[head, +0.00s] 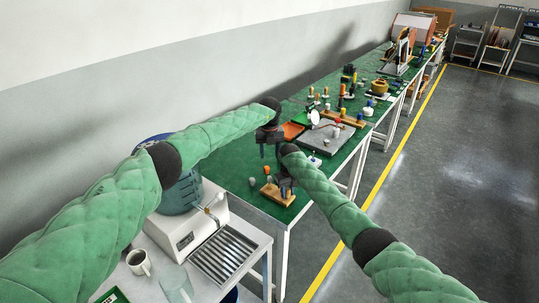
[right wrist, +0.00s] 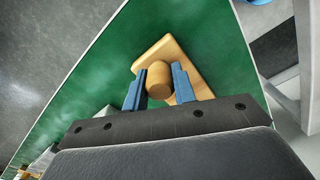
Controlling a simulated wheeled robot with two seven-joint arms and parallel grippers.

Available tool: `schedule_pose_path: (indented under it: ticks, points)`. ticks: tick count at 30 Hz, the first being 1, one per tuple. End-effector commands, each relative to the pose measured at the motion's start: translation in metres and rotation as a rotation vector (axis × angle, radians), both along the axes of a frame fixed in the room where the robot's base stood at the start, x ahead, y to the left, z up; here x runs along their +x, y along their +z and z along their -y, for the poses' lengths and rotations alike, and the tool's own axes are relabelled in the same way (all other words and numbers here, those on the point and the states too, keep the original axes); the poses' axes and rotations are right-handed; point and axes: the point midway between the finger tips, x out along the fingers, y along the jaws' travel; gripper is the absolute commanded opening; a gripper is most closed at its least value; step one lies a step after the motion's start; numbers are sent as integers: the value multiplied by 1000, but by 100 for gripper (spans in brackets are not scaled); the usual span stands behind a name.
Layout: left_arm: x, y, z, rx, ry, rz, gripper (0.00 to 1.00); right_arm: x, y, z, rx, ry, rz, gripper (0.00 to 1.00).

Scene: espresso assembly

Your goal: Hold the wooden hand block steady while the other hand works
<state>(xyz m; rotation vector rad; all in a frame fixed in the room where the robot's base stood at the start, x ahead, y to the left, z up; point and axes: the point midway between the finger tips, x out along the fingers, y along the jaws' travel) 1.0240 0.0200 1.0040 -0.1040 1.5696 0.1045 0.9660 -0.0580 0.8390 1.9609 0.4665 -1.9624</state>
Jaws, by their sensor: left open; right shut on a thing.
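The wooden hand block (head: 277,195) rests on the green table near its front corner. In the right wrist view it is a pale wooden slab (right wrist: 165,50) with a round wooden peg (right wrist: 159,80). My right gripper (head: 287,184) is down at the block. Its blue fingers (right wrist: 160,82) are shut on the peg, one on each side. My left gripper (head: 268,149) is higher, open and apart from the block. The right gripper hides part of the block in the head view.
A grey board (head: 322,141) and an orange tray (head: 292,131) lie farther back on the green table, with several small knobbed parts. A white espresso machine (head: 190,236), a mug (head: 139,262) and a glass (head: 175,283) stand front left. The table's right edge drops to open floor.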

Motion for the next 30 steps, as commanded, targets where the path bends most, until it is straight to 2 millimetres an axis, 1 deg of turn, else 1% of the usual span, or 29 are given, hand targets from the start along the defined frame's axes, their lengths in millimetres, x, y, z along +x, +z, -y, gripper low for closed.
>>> schedule_pose_path:
  ticks: [5, 6, 8, 9, 10, 18, 22, 26, 30]
  points:
    - [0, 0, 0, 0, 0, 0, 45, 0, 0, 0, 0, 0, 0, 0]
    - [0, 0, 0, 0, 0, 0, 45, 0, 0, 0, 0, 0, 0, 30]
    - [0, 0, 0, 0, 0, 0, 45, 0, 0, 0, 0, 0, 0, 42]
    - [0, 0, 0, 0, 0, 0, 45, 0, 0, 0, 0, 0, 0, 50]
    - [0, 0, 0, 0, 0, 0, 45, 0, 0, 0, 0, 0, 0, 52]
    - [0, 0, 0, 0, 0, 0, 45, 0, 0, 0, 0, 0, 0, 52]
    - [0, 0, 0, 0, 0, 0, 45, 1, 8, 0, 0, 0, 1, 52]
    - [0, 0, 0, 0, 0, 0, 45, 1, 26, 0, 0, 0, 2, 52]
    - [0, 0, 0, 0, 0, 0, 45, 1, 53, 0, 1, 1, 3, 52]
